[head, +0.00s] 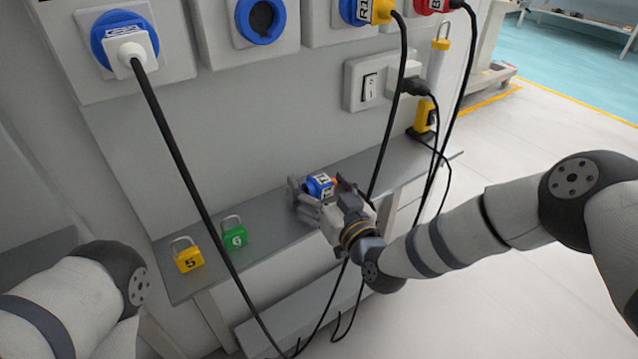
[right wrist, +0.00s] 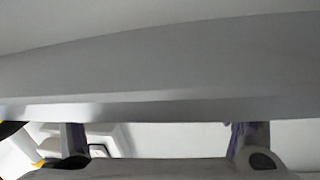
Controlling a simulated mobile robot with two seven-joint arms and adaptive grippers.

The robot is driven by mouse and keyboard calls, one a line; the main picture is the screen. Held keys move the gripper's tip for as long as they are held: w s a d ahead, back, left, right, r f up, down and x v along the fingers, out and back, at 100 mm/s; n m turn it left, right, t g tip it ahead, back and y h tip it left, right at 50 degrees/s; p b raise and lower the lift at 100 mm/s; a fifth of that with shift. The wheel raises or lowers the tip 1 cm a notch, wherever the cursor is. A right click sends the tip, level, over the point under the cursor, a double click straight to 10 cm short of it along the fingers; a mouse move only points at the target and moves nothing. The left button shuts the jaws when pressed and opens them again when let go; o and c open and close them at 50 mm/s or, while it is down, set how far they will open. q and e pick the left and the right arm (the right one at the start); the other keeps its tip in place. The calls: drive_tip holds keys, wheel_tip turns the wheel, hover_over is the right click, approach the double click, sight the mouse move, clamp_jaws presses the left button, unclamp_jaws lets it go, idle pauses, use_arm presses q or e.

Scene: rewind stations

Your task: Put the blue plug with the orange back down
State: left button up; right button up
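The blue plug with a white label and an orange back (head: 319,186) is at the right-hand part of the grey shelf, its orange end to the right. My right gripper (head: 321,190) is around it, one finger to the left and one to the right. The fingers stand wide apart and look open; I cannot tell whether either touches the plug. In the right wrist view the two fingers (right wrist: 158,140) also show far apart, and the plug is hidden there. Whether the plug rests fully on the shelf is not clear. My left gripper is out of view.
The grey shelf (head: 270,262) carries a yellow padlock (head: 188,260) and a green padlock (head: 235,238) on its left. Black cables (head: 183,165) hang from sockets above, one close beside my right gripper. A yellow-ended device (head: 424,115) stands at the shelf's right end.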

drive_tip(key=shift+r, duration=0.2)
use_arm(q)
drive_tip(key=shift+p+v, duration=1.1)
drive_tip(key=shift+p, duration=0.1)
use_arm(e)
drive_tip(key=v, duration=1.2)
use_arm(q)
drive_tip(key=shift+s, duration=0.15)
